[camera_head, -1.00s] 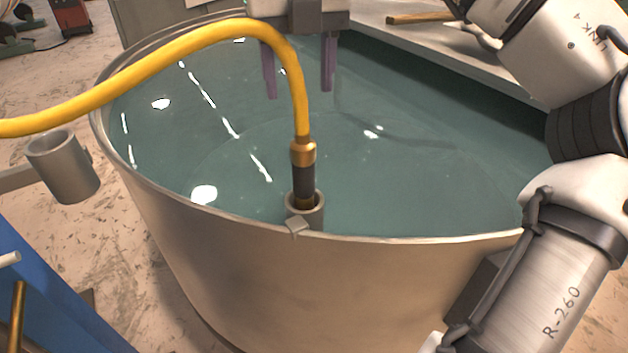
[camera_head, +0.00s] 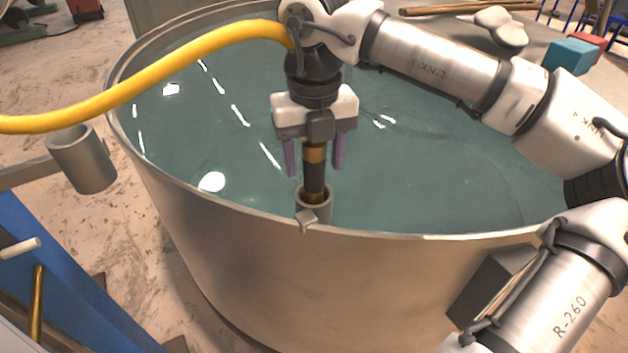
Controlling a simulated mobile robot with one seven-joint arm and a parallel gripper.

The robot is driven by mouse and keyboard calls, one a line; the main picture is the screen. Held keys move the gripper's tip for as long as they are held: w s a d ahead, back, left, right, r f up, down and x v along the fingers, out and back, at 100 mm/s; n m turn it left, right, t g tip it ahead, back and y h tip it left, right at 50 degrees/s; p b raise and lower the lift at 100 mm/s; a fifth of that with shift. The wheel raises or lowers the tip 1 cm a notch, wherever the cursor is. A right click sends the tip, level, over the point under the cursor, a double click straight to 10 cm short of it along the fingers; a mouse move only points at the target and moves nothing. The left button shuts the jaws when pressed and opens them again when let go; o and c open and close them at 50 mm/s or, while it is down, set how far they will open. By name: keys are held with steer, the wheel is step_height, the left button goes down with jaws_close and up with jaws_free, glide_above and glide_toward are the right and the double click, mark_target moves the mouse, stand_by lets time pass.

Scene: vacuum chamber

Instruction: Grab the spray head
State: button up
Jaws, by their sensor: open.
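The spray head (camera_head: 314,182) is a dark cylinder with a brass collar on the end of a yellow hose (camera_head: 150,70). It stands upright in a grey cup-shaped holder (camera_head: 318,205) on the near rim of the tank. My gripper (camera_head: 315,168) points down, with its two purple fingers apart, one on each side of the brass collar and upper spray head in the picture. The gripper is open. Its body hides the hose's lower end. I cannot tell whether the fingers touch the spray head or how they line up in depth.
The big round metal tank (camera_head: 230,250) holds greenish liquid. An empty grey cup holder (camera_head: 82,160) sits on the left beside a blue frame (camera_head: 60,270). A teal block (camera_head: 571,56) and a red block (camera_head: 586,40) lie on the surface at the back right.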

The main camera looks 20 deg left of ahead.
steer(key=shift+c, duration=0.3)
jaws_close()
stand_by(0.4)
